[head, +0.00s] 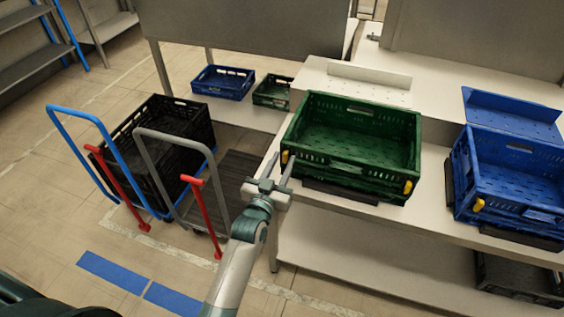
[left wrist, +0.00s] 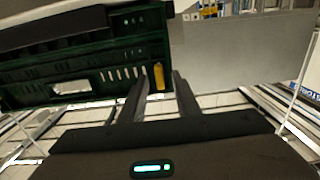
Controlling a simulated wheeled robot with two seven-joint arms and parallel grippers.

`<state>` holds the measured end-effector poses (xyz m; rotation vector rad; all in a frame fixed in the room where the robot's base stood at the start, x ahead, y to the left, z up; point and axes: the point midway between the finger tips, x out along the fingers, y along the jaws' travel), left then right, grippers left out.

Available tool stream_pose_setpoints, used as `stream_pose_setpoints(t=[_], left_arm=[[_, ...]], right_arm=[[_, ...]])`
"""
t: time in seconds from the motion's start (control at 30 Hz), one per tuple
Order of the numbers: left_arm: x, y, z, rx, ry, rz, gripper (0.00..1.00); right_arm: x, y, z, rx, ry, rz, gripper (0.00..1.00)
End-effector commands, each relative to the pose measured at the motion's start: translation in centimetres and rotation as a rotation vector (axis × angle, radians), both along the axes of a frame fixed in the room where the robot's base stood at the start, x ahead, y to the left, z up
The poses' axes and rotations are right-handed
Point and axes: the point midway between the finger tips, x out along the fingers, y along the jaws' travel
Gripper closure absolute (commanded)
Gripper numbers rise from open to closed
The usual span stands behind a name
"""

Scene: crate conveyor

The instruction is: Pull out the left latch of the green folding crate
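The green folding crate (head: 350,172) stands upright with its walls raised on the light bench. Its left yellow latch (head: 285,157) is at the left end of the front wall; another yellow latch (head: 408,187) is at the right end. My left gripper (head: 282,159) is in front of the left latch with its fingers apart. In the left wrist view, the latch (left wrist: 159,76) appears between the tips of the open left gripper (left wrist: 159,77), with gaps on both sides. Contact cannot be told. The crate wall (left wrist: 110,75) fills the upper left there. My right gripper is not in view.
A blue crate (head: 520,205) with yellow latches stands to the right on the bench (head: 432,215). Carts with a black crate (head: 165,150) stand at left. Smaller blue (head: 222,84) and green (head: 272,95) crates lie on a shelf behind.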

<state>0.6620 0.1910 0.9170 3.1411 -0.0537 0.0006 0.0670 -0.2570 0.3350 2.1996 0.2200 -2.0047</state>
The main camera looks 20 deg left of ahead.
Motion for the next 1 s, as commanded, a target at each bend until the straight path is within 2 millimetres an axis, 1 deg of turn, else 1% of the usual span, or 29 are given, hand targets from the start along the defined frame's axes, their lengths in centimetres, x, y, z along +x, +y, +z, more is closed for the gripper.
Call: stream_pose_setpoints(t=[0.03, 0.07, 0.1, 0.17, 0.2, 0.37, 0.5, 0.6, 0.87, 0.9, 0.93, 0.97, 1.0], left_arm=[[0.0, 0.0, 0.0, 0.0, 0.0, 0.0, 0.7], [0.0, 0.0, 0.0, 0.0, 0.0, 0.0, 0.75], [0.0, 0.0, 0.0, 0.0, 0.0, 0.0, 0.85], [0.0, 0.0, 0.0, 0.0, 0.0, 0.0, 0.99], [0.0, 0.0, 0.0, 0.0, 0.0, 0.0, 1.0], [-0.1, 0.0, 0.0, 0.0, 0.001, 0.0, 1.0], [-1.0, 0.0, 0.2, 0.0, 0.003, 0.0, 1.0], [-1.6, 0.1, 0.1, 0.0, 0.003, 0.0, 1.0], [-1.6, 0.1, 0.0, 0.0, 0.001, 0.0, 1.0], [-1.6, 0.1, 0.0, 0.0, 0.001, 0.0, 0.81], [-1.6, 0.1, 0.0, 0.0, 0.001, 0.0, 0.73], [-1.6, 0.1, 0.0, 0.0, 0.001, 0.0, 0.7], [-1.6, 0.1, 0.0, 0.0, 0.001, 0.0, 0.7]], right_arm=[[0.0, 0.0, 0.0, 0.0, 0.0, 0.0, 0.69], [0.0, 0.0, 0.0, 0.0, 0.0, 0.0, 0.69], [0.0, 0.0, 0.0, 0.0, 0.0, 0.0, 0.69], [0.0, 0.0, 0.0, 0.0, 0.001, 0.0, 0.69], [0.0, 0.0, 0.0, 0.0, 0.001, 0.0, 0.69], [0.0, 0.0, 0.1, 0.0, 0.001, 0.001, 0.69], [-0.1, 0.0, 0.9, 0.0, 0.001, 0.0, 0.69], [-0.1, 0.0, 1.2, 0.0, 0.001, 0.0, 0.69], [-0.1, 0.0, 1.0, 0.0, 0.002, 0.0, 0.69], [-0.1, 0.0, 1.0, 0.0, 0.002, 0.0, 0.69], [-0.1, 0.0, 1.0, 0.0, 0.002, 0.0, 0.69], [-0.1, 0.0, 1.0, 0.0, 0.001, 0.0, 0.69], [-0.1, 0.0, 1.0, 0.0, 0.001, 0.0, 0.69]])
